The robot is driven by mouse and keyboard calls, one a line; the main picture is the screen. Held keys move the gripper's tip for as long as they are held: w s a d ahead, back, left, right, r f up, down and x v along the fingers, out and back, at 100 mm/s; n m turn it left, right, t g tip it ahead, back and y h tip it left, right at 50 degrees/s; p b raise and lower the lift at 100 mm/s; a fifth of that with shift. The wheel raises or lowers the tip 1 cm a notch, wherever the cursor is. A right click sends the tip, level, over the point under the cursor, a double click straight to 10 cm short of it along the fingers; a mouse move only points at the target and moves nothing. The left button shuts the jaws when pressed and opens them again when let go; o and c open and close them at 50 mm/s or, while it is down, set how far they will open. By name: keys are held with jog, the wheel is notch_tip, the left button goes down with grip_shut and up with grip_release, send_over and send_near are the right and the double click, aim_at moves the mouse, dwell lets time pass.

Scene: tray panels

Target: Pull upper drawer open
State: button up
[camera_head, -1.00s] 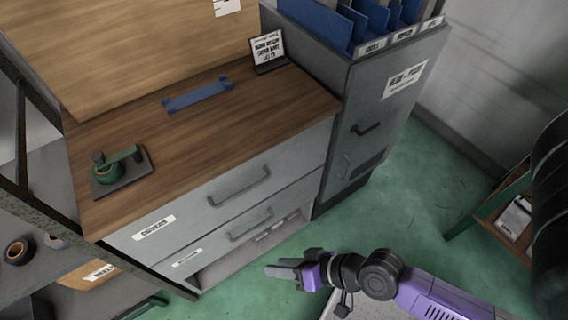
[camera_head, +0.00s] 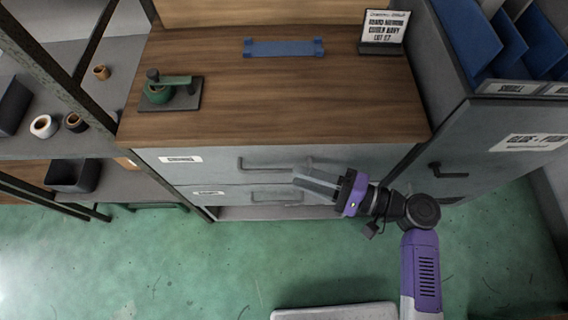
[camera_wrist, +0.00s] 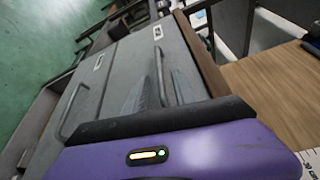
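The upper drawer (camera_head: 216,164) is a grey front with a white label, just under the wooden worktop, and looks shut. Its dark bar handle (camera_head: 262,167) is partly covered at its right end by my gripper (camera_head: 297,176). In the wrist view, my gripper (camera_wrist: 157,77) has its two fingers apart, with the upper handle (camera_wrist: 159,66) showing between them. I cannot tell whether the fingers touch it. The lower drawer (camera_head: 232,193) has its own handle (camera_head: 275,198), which also shows left of the fingers in the wrist view (camera_wrist: 72,112).
On the worktop (camera_head: 300,115) are a green-and-grey device (camera_head: 172,93), a blue bracket (camera_head: 283,48) and a sign (camera_head: 384,30). A grey cabinet (camera_head: 480,150) with blue files stands at right. Shelving (camera_head: 60,135) is at left.

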aim_at(276, 169)
jog(key=shift+p+x, duration=0.3)
jog(key=shift+x, duration=3.25)
jog(key=shift+s+f, duration=0.1)
grip_shut()
